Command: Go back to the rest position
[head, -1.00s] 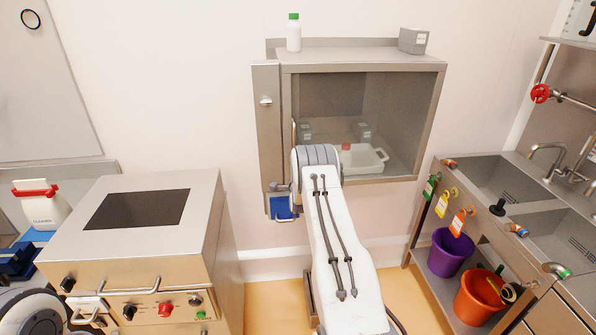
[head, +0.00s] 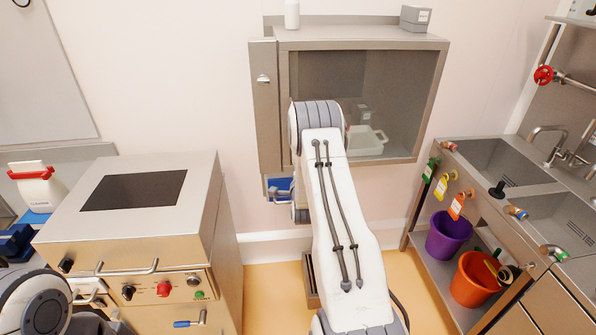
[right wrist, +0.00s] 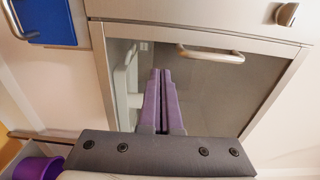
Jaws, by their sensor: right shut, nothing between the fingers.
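My right arm rises through the middle of the head view and hides its own gripper there. In the right wrist view my right gripper (right wrist: 160,75) has purple fingers pressed together with nothing between them. Behind the fingers is the dark pane of the wall cabinet; whether they touch it I cannot tell. The cabinet (head: 432,100) shows in the head view behind my arm, with a white tray (head: 369,146) inside. My left arm shows only as a rounded link at the lower left; its gripper is out of view.
A steel machine (head: 205,215) with knobs stands at the left. A sink unit (head: 470,150) with a purple bucket (head: 449,240) and an orange bucket (head: 470,285) stands at the right. A blue holder (head: 279,187) hangs below the cabinet. A door handle (right wrist: 210,55) is close beyond my right fingers.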

